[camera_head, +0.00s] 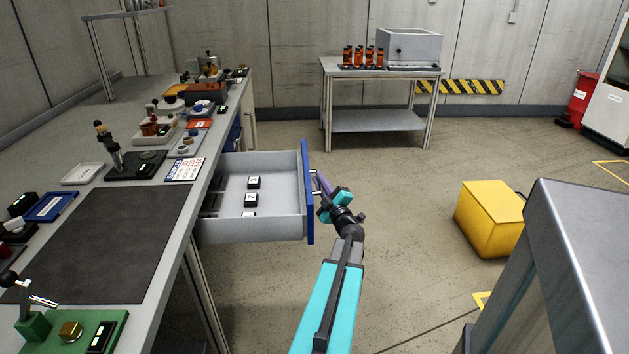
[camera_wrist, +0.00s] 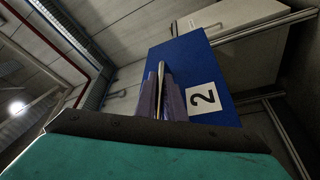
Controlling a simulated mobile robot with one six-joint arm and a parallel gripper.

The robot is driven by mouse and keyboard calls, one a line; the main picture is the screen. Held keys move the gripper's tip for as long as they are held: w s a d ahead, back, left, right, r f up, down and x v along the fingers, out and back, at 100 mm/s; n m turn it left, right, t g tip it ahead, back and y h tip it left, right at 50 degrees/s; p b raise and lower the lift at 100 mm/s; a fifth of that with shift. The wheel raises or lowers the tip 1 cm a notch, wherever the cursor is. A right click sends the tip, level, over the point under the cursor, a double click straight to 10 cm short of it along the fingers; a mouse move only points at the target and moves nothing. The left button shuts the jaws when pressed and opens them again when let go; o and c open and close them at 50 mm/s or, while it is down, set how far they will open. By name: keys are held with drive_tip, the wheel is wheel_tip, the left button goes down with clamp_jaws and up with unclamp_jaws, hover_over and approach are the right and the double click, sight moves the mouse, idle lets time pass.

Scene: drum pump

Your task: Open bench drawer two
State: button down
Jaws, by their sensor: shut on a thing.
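Bench drawer two (camera_head: 252,229) is pulled well out from the bench, with its grey tray showing and its blue front facing right. In the wrist view its blue front (camera_wrist: 185,58) carries a white label with a "2" (camera_wrist: 203,98). My gripper (camera_head: 320,183) is at the outer side of the blue front, shut on the drawer's handle (camera_wrist: 161,84). The wrist view shows the purple fingers on either side of the metal bar. Small black blocks with white labels (camera_head: 251,199) lie in the drawer.
The bench (camera_head: 160,268) at left holds a dark mat, trays and several parts. A yellow box (camera_head: 491,219) stands on the floor at right, near a grey surface (camera_head: 590,240). A table (camera_head: 380,74) stands at the back.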

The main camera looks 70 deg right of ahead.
drive_tip(key=shift+s+d+r, duration=0.15)
drive_tip(key=shift+r, duration=0.1)
drive_tip(key=c, duration=2.1)
unclamp_jaws()
drive_tip(key=shift+f, duration=0.15)
drive_tip(key=v, duration=1.3)
drive_tip(key=shift+s+a+f, duration=0.1)
drive_tip(key=shift+s+a, duration=0.05)
drive_tip(key=shift+a, duration=0.25)
